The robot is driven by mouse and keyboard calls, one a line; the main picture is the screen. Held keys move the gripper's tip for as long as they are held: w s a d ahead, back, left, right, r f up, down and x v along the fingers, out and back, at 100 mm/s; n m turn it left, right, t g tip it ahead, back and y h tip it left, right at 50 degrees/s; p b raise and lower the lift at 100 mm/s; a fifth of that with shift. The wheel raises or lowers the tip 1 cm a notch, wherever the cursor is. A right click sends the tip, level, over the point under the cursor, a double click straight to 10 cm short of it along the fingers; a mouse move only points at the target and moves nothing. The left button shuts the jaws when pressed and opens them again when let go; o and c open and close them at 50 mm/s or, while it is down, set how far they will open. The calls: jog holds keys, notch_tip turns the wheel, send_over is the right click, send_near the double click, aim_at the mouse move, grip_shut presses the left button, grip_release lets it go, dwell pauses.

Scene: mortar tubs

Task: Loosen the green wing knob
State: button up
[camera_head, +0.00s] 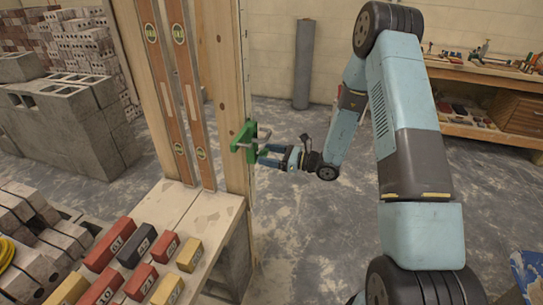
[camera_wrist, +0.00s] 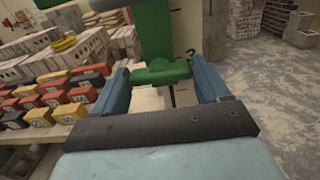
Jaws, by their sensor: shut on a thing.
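The green wing knob (camera_wrist: 162,72) sits between my two blue fingers in the wrist view, its wings reaching across to both of them. Above it is a green clamp body (camera_wrist: 155,28). In the head view the green clamp (camera_head: 244,142) is on the edge of an upright wooden post (camera_head: 222,90). My gripper (camera_head: 262,155) comes to it from the right and is shut on the knob. In the head view the knob is too small to tell apart from the clamp.
Two long levels (camera_head: 176,90) stand against the wood left of the clamp. Numbered red, yellow and dark blocks (camera_head: 118,243) lie on a bench below. Grey concrete blocks (camera_head: 70,115) are stacked at left. A workbench (camera_head: 480,90) stands at back right. The floor between is mostly clear.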

jog(key=shift+d, duration=0.1)
jog(key=shift+s+a+n, duration=0.1)
jog(key=shift+a+n, duration=0.2)
jog(key=shift+a, duration=0.05)
jog(key=n, duration=1.7)
jog(key=shift+s+a+f, duration=0.1)
jog(key=shift+f, duration=0.05)
dwell(0.5)
jog(key=o, duration=1)
jog(key=shift+o, duration=0.2)
